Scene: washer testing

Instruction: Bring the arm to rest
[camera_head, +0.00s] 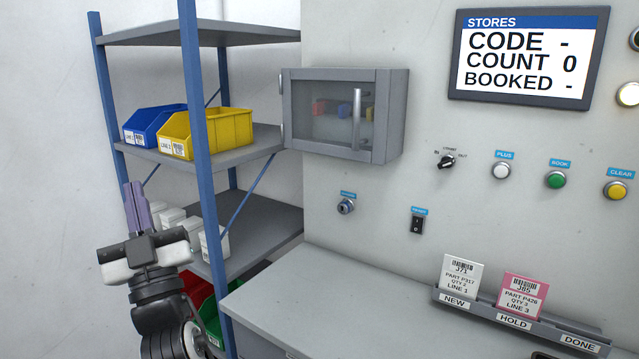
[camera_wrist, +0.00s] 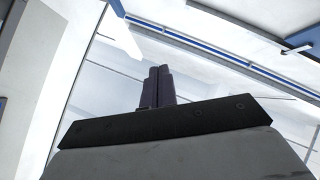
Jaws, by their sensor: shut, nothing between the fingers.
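My gripper (camera_head: 136,208) is at the lower left of the head view, pointing up, in front of the blue shelf post and the lower shelf. Its two purple-grey fingers are together, with nothing between them. The closed fingers also show in the wrist view (camera_wrist: 158,86), pointing up toward a pale, bright background. My arm's dark links run down from the gripper to the bottom edge of the head view. The gripper looks apart from the shelf, though its exact distance from it is hard to tell.
A shelf rack (camera_head: 200,150) holds a blue bin (camera_head: 150,127) and a yellow bin (camera_head: 230,128). A closed glass-door cabinet (camera_head: 340,112) hangs on the wall panel. A grey counter (camera_head: 330,300) carries a card rack (camera_head: 520,325) with a white card (camera_head: 460,276) and a pink card (camera_head: 522,297).

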